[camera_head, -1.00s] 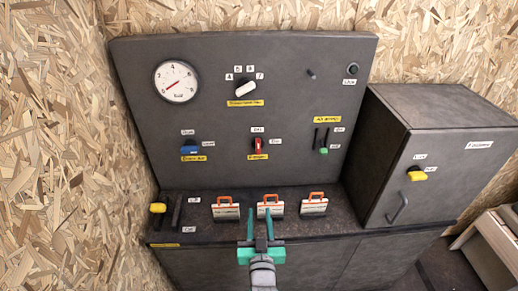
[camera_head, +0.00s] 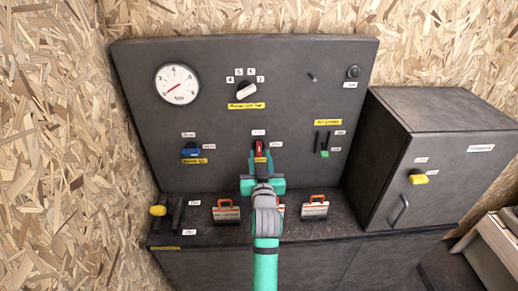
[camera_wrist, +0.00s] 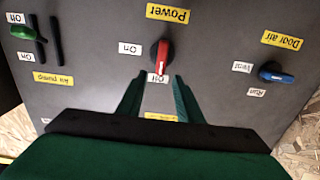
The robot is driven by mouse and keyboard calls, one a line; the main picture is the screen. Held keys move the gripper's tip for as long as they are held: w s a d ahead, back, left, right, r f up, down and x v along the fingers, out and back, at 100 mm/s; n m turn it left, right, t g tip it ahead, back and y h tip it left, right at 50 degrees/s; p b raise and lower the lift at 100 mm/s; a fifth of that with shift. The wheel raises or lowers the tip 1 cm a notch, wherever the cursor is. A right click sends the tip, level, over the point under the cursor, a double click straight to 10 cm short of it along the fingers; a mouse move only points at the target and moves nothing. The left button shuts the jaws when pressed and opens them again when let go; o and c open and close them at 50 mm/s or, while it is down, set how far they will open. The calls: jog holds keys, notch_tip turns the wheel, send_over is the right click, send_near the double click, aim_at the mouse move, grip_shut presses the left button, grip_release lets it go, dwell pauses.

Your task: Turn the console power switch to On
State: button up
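The red power switch (camera_head: 258,148) is on the dark console panel, with a yellow label by it. In the wrist view, seen upside down, the switch (camera_wrist: 163,52) has its handle towards the Off label (camera_wrist: 157,78). The On label (camera_wrist: 130,49) is off to one side; in the head view it is on the right (camera_head: 277,143). My gripper (camera_head: 259,168) is in front of the panel by the switch. In the wrist view its fingers (camera_wrist: 157,82) are apart and empty, with the Off label seen between them. Contact with the handle is not visible.
The blue Door air switch (camera_head: 190,150) is left of the power switch; the green air pump slider (camera_head: 324,153) is right. A selector knob (camera_head: 246,91) and a gauge (camera_head: 177,84) are above. A dark cabinet (camera_head: 430,150) stands right.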

aim_at(260, 147)
jog(key=w, duration=0.4)
jog(key=shift+w+a, duration=0.15)
jog(key=shift+w, duration=0.45)
jog(key=shift+d, duration=0.25)
